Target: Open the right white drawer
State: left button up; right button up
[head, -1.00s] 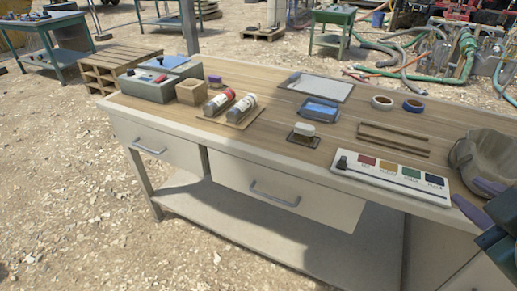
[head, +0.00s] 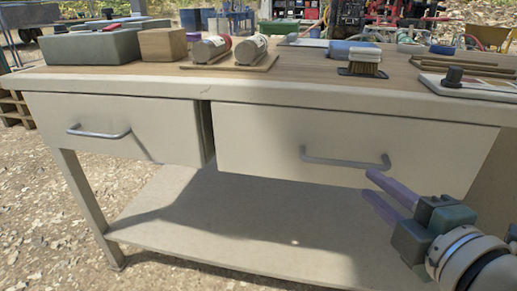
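My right gripper (head: 376,193) comes in from the lower right. Its two purple fingers are apart with nothing between them. In the picture their tips lie just below the right end of the handle; whether they touch it I cannot tell. My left gripper is not in view.
The left white drawer (head: 115,127) with its own handle (head: 98,133) is beside it. A lower shelf (head: 215,222) lies bare below.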

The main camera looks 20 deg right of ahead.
aim_at(349, 165)
jog(key=b+x, duration=0.1)
jog(key=x, duration=0.8)
jog(key=shift+w+d, duration=0.25)
grip_shut()
dwell(1.1)
